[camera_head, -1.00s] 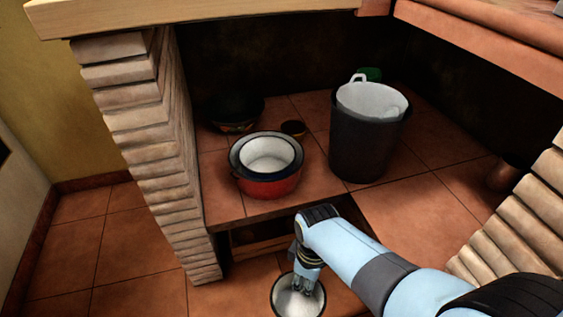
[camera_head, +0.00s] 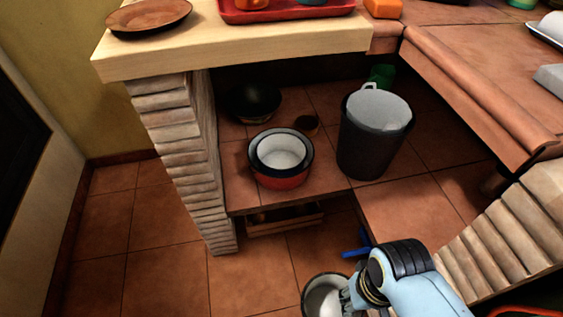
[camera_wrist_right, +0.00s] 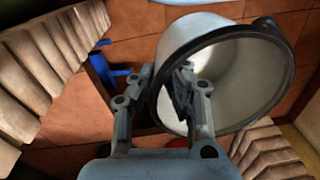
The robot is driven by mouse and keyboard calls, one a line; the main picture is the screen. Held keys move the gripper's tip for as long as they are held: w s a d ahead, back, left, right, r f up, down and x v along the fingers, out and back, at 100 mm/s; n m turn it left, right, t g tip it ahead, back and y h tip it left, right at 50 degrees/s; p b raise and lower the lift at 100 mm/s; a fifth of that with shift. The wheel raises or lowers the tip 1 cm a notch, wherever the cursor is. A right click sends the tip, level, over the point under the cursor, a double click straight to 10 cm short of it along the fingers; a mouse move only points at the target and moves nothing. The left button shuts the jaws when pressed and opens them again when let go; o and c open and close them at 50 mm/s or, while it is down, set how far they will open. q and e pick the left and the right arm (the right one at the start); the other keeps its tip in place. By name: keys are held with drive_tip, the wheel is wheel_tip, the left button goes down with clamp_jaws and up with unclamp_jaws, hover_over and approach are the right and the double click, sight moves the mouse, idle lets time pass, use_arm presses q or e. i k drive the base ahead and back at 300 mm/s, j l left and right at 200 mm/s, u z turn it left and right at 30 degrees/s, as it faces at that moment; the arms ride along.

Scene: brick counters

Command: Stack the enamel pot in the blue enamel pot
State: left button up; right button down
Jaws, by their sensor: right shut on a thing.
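The enamel pot (camera_head: 319,291), white with a dark rim, is at the bottom of the head view. My right gripper (camera_head: 346,298) is shut on its rim. In the right wrist view the right gripper (camera_wrist_right: 183,88) has the pot's wall between its fingers, and the pot (camera_wrist_right: 240,75) is tilted with its pale inside showing. A red pot (camera_head: 280,181) with a dark rim stands on the tiled shelf, and a smaller white-lined vessel (camera_head: 281,153) sits inside it. I cannot tell the inner one's outer colour, so no pot is plainly blue. My left gripper is not in view.
A dark bin (camera_head: 365,148) stands right of the red pot. A brick pillar (camera_head: 180,150) stands left, a wooden counter (camera_head: 240,45) overhangs. A blue object (camera_head: 355,253) is near my right gripper.

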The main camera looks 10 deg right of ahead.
sight(280, 167)
drive_tip(key=i, duration=1)
